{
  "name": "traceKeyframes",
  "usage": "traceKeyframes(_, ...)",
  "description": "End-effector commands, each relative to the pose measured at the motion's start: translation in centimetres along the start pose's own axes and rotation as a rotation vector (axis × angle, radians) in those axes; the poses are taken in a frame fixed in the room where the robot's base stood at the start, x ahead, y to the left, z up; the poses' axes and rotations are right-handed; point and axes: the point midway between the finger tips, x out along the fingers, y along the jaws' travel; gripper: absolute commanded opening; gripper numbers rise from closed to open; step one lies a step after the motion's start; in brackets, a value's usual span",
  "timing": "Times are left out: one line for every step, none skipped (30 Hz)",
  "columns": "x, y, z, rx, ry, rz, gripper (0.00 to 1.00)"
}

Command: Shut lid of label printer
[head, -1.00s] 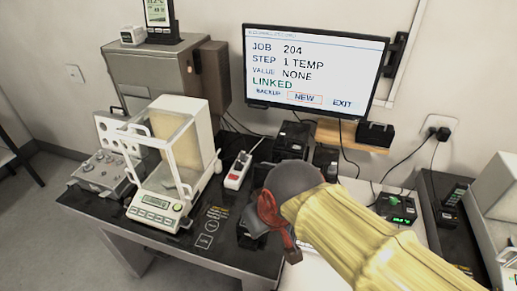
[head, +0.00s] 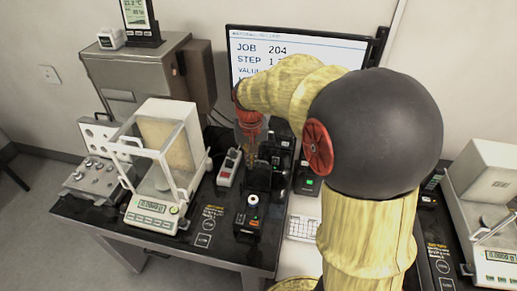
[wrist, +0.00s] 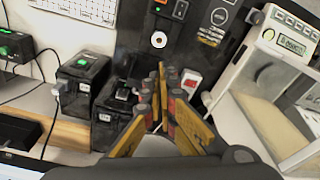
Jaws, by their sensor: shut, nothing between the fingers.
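The label printer (head: 247,222) is a black box on the dark table, with a white label roll and small green and orange lights showing. Its lid (head: 258,177) appears to stand raised behind the roll, dark against the dark surroundings. In the wrist view the white roll (wrist: 159,40) shows on the printer's dark body, just beyond the fingers. My gripper (head: 263,158) is shut and empty, pointing down behind the printer. Its yellow and black fingers (wrist: 167,78) also show in the wrist view. I cannot tell whether they touch the lid, which is hard to make out there.
A balance with a clear draft shield (head: 153,208) stands left of the printer. A power strip (head: 229,167) with a red switch lies between them. Black boxes (wrist: 82,77) stand close beside the fingers. A white keyboard (head: 303,228) lies right of the printer. The monitor (head: 285,42) is behind my arm.

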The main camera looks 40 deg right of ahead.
Motion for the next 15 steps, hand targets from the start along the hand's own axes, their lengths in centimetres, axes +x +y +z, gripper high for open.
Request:
traceKeyframes(0.8,0.8,-2.1,0.044,-0.018,0.009,0.0)
traceKeyframes(1.5,1.2,-3.2,0.071,-0.025,0.013,0.0)
traceKeyframes(2.3,1.8,-4.7,0.106,-0.031,0.018,0.0)
traceKeyframes(2.9,2.1,-5.8,0.132,-0.034,0.022,0.0)
traceKeyframes(3.5,2.5,-6.8,0.16,-0.035,0.025,0.0)
traceKeyframes(4.2,3.0,-8.1,0.194,-0.035,0.03,0.0)
traceKeyframes(4.7,3.3,-9.1,0.219,-0.033,0.032,0.0)
traceKeyframes(5.0,3.6,-9.9,0.245,-0.029,0.034,0.0)
traceKeyframes(5.4,3.8,-11.0,0.276,-0.023,0.036,0.0)
traceKeyframes(5.5,4.0,-11.6,0.295,-0.017,0.037,0.0)
traceKeyframes(5.7,4.1,-12.1,0.313,-0.013,0.037,0.0)
traceKeyframes(5.8,4.2,-12.6,0.332,-0.007,0.038,0.0)
traceKeyframes(5.8,4.2,-12.9,0.343,-0.003,0.037,0.0)
traceKeyframes(5.9,4.2,-13.2,0.35,-0.001,0.037,0.0)
traceKeyframes(6.1,4.3,-13.3,0.357,0.001,0.037,0.0)
